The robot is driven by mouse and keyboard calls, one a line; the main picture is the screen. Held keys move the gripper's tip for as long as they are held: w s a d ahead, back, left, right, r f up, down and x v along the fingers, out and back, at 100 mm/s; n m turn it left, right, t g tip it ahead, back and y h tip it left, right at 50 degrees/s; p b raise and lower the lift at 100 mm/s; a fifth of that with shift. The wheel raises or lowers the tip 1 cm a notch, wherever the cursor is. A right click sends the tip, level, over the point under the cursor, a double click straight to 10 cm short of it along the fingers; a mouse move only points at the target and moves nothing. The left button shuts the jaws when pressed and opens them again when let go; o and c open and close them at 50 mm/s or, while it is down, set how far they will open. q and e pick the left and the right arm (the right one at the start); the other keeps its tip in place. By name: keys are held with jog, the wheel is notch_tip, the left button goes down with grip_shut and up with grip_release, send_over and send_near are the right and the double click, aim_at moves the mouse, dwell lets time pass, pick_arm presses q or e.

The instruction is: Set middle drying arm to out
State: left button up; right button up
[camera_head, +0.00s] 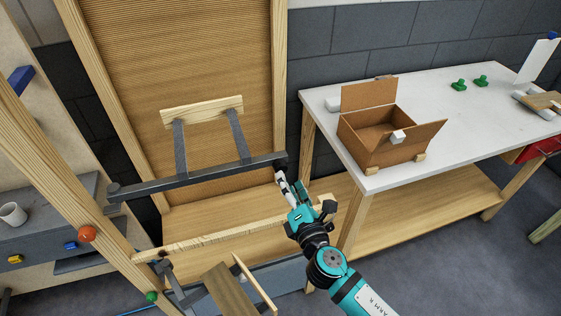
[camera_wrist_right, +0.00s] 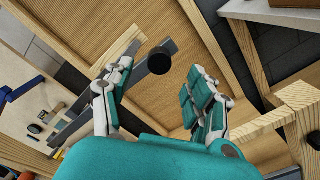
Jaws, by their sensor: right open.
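A dark grey drying arm (camera_head: 200,175) reaches across the tall wooden frame in the head view. I take it for the middle one. Two grey prongs rise from it to a pale wooden slat (camera_head: 202,112). A black knob (camera_wrist_right: 159,61) sits at its right end. My right gripper (camera_head: 281,180) is at that right end. In the wrist view its two fingers are open, with the knob showing between and just beyond their tips. I cannot tell whether they touch it. My left gripper is not in view.
An orange knob (camera_head: 87,233) and a green knob (camera_head: 151,296) are on the left post. A lower wooden rail (camera_head: 235,233) and a tilted board (camera_head: 228,291) lie below the arm. A white-topped bench (camera_head: 432,140) with an open cardboard box (camera_head: 378,148) stands at right.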

aim_at(282, 169)
jog(key=x, duration=0.7)
jog(key=shift+w, duration=0.1)
jog(key=shift+r, duration=0.1)
grip_shut()
